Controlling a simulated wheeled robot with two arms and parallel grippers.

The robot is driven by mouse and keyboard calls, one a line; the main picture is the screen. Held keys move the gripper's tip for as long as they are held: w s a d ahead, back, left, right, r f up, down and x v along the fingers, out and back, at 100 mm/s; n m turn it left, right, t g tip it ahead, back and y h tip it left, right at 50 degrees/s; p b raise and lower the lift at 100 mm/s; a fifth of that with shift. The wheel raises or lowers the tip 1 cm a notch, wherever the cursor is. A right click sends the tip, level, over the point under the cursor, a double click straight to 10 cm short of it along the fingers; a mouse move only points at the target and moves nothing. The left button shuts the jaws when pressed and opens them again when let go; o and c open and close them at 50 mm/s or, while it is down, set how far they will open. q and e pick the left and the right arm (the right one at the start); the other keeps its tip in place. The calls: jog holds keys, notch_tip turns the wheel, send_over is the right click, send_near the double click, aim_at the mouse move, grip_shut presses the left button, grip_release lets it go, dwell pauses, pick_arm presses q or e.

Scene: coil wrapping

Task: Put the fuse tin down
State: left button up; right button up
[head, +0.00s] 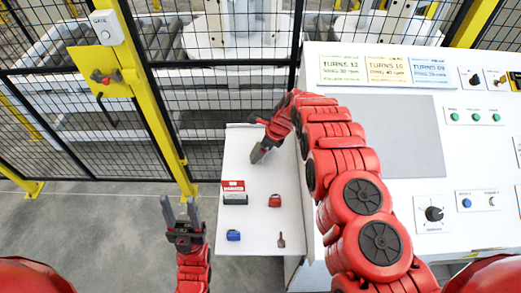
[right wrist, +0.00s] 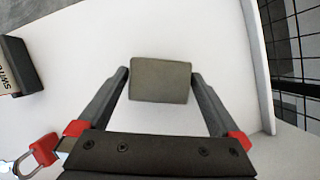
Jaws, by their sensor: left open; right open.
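The fuse tin (right wrist: 160,80) is a plain grey-olive block in the right wrist view. It sits on the white shelf (right wrist: 90,35), between the spread fingers of my right gripper (right wrist: 160,76). The gripper is open, with a narrow gap showing on each side of the tin near the fingertips. In the head view my right gripper (head: 257,155) points down at the upper part of the shelf (head: 262,222), and I cannot make out the tin there. My left gripper (head: 181,212) is open and empty, left of the shelf.
On the shelf are a red-and-grey box (head: 234,192), a red padlock (head: 274,200), a blue padlock (head: 233,236) and a small brown item (head: 281,241). A control panel (head: 400,135) stands to the right. A black mesh fence (head: 210,100) runs behind.

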jog(key=shift+d+r+b, duration=0.25)
jog(key=shift+r+b, duration=0.15)
jog(key=shift+r, duration=0.2)
jog(key=b+v, duration=0.1)
jog(key=v, duration=0.2)
jog(key=shift+s, duration=0.1)
jog(key=p+v, duration=0.7)
jog(key=shift+r, duration=0.25)
jog(key=shift+d, duration=0.15)
